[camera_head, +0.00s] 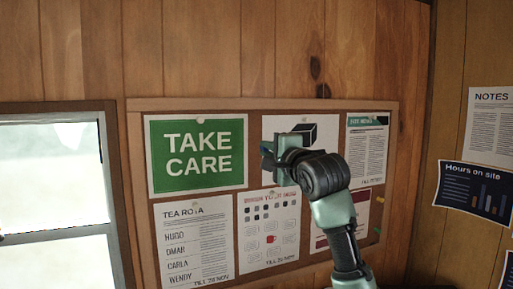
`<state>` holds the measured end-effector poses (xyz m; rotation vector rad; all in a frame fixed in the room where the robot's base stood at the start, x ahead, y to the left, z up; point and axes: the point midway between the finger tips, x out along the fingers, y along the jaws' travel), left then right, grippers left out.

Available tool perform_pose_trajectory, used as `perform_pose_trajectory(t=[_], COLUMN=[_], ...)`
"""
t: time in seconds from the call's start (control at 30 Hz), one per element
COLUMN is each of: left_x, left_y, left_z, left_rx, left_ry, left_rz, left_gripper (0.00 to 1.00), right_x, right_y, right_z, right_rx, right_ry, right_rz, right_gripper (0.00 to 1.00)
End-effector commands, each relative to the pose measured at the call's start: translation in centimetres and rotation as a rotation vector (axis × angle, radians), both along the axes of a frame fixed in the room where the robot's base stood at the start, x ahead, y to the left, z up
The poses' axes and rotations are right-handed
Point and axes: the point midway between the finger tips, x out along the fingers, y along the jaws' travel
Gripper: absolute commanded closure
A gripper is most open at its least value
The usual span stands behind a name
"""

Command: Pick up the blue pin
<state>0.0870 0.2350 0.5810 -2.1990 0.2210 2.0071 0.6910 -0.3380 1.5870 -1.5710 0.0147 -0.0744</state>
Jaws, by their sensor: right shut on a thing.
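My right gripper (269,153) is in front of the cork board (252,104), over the left part of the white picture sheet (271,126) in the upper middle. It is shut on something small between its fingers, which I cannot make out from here. I cannot pick out the blue pin anywhere; the gripper and wrist hide part of the sheet and board. Whether the fingertips touch the board, I cannot tell. My left gripper is not in view.
A green "TAKE CARE" sheet (197,180) hangs left of the gripper, a tea rota (190,250) and another sheet (265,260) below. A window (50,180) is at left.

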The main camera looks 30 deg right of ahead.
Motion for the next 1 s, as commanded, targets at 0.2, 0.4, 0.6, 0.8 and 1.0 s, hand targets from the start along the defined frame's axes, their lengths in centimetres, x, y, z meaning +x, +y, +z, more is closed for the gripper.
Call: perform_pose_trajectory(t=[0.2,0.4,0.6,0.8,1.0], left_x=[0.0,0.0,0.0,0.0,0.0], left_y=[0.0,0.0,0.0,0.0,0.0], left_z=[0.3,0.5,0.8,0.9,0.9], left_rx=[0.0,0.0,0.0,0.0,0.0], left_ry=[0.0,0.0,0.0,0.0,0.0], left_rz=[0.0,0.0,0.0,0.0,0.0], left_gripper=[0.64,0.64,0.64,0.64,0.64], right_x=[-1.2,-2.2,-3.3,-4.0,-4.0], right_y=[0.1,0.1,0.2,0.2,0.2], right_z=[0.7,1.3,1.9,2.2,2.2], right_rx=[0.001,0.001,0.0,0.001,0.0], right_ry=[0.0,0.0,0.0,0.001,0.001], right_rz=[0.0,0.0,0.0,0.0,0.0], right_gripper=[1.0,1.0,1.0,1.0,1.0])
